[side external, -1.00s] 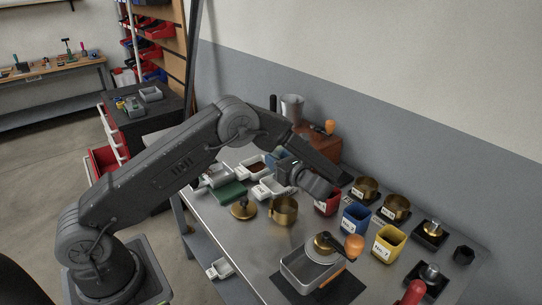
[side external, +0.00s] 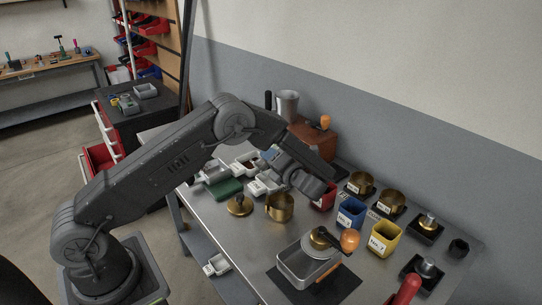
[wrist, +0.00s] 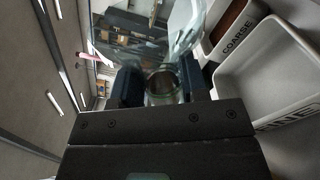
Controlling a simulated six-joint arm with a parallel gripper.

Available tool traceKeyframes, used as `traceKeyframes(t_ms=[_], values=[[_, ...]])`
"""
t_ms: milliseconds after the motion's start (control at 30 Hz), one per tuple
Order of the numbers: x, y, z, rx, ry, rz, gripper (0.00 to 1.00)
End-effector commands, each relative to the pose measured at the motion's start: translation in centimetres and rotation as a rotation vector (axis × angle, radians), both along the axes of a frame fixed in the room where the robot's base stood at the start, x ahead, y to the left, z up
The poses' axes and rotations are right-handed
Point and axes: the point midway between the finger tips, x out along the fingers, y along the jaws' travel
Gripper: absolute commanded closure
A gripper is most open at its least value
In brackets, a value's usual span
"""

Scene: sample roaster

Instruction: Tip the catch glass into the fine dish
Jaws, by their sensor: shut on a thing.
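My gripper (wrist: 158,86) is shut on the clear catch glass (wrist: 190,30), whose wide wall fills the top middle of the wrist view. Something brown shows inside the glass near the fingers. The fine dish (wrist: 268,75), a white rectangular dish marked FINE, lies just right of the gripper in the wrist view; the part of its inside that shows looks bare. In the side view the fine dish (side external: 262,187) is below and left of my wrist, partly covered by it. The glass and fingertips are mostly hidden there, so its exact tilt is unclear.
The coarse dish (wrist: 236,24), holding brown grounds, stands beside the fine dish. A brass cup (side external: 279,207) and a green block (side external: 224,188) are near. Red, blue (side external: 351,213) and yellow bins stand to the right. A metal tray (side external: 303,266) is at the front.

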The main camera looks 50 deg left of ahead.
Motion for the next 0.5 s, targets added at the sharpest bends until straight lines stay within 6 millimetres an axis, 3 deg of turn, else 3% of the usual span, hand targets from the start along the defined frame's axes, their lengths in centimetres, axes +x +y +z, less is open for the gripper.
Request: traceKeyframes(t_ms=[400, 500], values=[[0.8, 0.0, -1.9, 0.0, 0.601, 0.001, 0.88], [1.0, 0.0, -1.6, 0.0, 0.714, 0.002, 0.88]])
